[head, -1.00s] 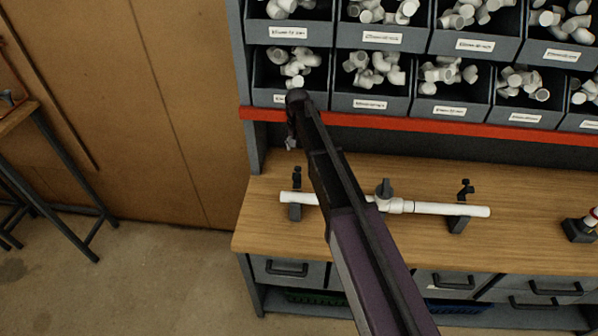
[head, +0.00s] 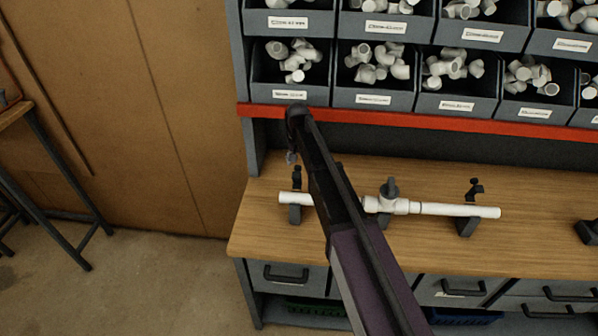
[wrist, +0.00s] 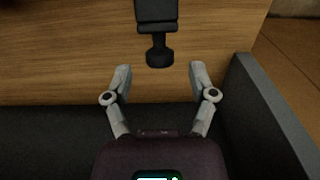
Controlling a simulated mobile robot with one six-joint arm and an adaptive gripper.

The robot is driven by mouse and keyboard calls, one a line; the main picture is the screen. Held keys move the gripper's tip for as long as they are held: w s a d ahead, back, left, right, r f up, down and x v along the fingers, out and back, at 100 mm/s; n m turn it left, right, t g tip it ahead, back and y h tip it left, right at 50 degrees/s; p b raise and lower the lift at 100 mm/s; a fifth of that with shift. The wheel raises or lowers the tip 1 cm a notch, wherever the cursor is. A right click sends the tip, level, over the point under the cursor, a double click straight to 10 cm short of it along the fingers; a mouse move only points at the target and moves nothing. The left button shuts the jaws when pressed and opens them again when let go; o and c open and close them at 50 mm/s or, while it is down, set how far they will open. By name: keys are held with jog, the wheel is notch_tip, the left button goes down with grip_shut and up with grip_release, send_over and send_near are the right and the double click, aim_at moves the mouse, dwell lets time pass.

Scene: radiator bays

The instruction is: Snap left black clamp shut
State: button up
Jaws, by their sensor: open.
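The left black clamp (head: 296,179) stands on the bench at the left end of a white pipe, its dark upper part sticking up above the pipe. In the wrist view, a black clamp part (wrist: 157,12) enters from the top and ends in a rounded knob (wrist: 159,56). My gripper (wrist: 159,70) is open and empty, its two grey fingertips spread either side of the knob's line and just short of it. In the head view my gripper (head: 291,156) hangs just behind and above the left clamp, partly hidden by my arm.
Bins of white fittings (head: 374,98) with a red ledge (head: 420,122) stand behind. A grey side post (wrist: 262,95) flanks my gripper.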

jog(key=shift+f+b, duration=0.85)
jog(key=shift+f, duration=0.35)
grip_shut()
jog(key=shift+d, duration=0.25)
jog(key=shift+a, duration=0.2)
jog(key=shift+s+a, duration=0.1)
jog(key=shift+s, duration=0.05)
